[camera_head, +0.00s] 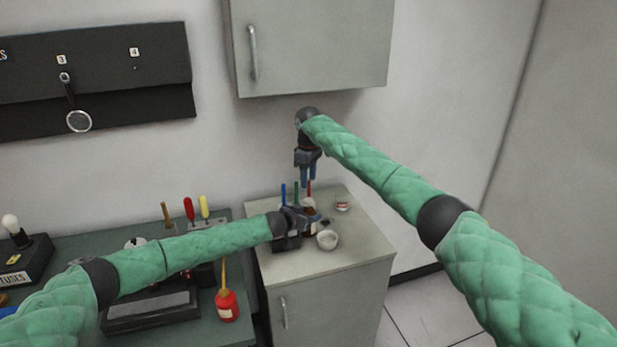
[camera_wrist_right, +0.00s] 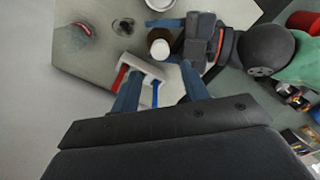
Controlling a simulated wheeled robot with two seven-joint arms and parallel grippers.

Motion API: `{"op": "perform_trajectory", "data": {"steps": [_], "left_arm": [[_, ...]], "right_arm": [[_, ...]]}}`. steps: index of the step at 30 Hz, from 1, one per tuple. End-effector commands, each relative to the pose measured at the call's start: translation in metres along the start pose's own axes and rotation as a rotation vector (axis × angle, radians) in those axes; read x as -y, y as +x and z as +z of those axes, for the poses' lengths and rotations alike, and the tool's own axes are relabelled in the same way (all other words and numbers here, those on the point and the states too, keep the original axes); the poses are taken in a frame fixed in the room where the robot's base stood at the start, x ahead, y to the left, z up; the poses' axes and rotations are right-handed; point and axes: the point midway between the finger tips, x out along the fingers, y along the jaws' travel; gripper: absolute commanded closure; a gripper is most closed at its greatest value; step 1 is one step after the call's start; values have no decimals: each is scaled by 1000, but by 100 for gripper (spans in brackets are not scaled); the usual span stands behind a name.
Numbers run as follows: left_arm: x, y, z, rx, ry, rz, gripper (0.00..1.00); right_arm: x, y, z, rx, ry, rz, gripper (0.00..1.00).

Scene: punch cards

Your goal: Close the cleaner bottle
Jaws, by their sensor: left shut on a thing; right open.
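A brown bottle (camera_head: 311,211) stands on the small grey cabinet, partly hidden by my left gripper (camera_head: 304,218), which is shut on it. In the right wrist view the bottle (camera_wrist_right: 160,44) shows from above as a round pale top between the blue left fingers. A small dark piece (camera_head: 325,221), perhaps the cap, lies on the cabinet top beside the bottle; it also shows in the right wrist view (camera_wrist_right: 123,25). My right gripper (camera_head: 309,178) is open and empty, pointing down above the bottle and marker holder; its spread fingers show in the right wrist view (camera_wrist_right: 160,92).
A holder (camera_wrist_right: 150,70) with blue, green and red sticks stands close behind the bottle. A white bowl (camera_head: 327,240) is in front, and a red-and-white item (camera_head: 343,205) lies right. The cabinet top (camera_head: 355,245) is clear at right. A wall cupboard (camera_head: 315,45) hangs above.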

Motion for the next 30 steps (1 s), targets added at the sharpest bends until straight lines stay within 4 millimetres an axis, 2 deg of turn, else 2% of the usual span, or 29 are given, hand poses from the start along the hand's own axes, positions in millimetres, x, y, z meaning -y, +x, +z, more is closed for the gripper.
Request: {"op": "perform_trajectory", "data": {"steps": [8, 13, 24, 30], "left_arm": [[0, 0, 0, 0, 0, 0, 100], [0, 0, 0, 0, 0, 0, 100], [0, 0, 0, 0, 0, 1, 100], [0, 0, 0, 0, 0, 0, 100]], "right_arm": [[0, 0, 0, 0, 0, 0, 55], [0, 8, 0, 0, 1, 0, 55], [0, 57, 0, 0, 2, -1, 55], [0, 74, 0, 0, 2, 0, 55]]}}
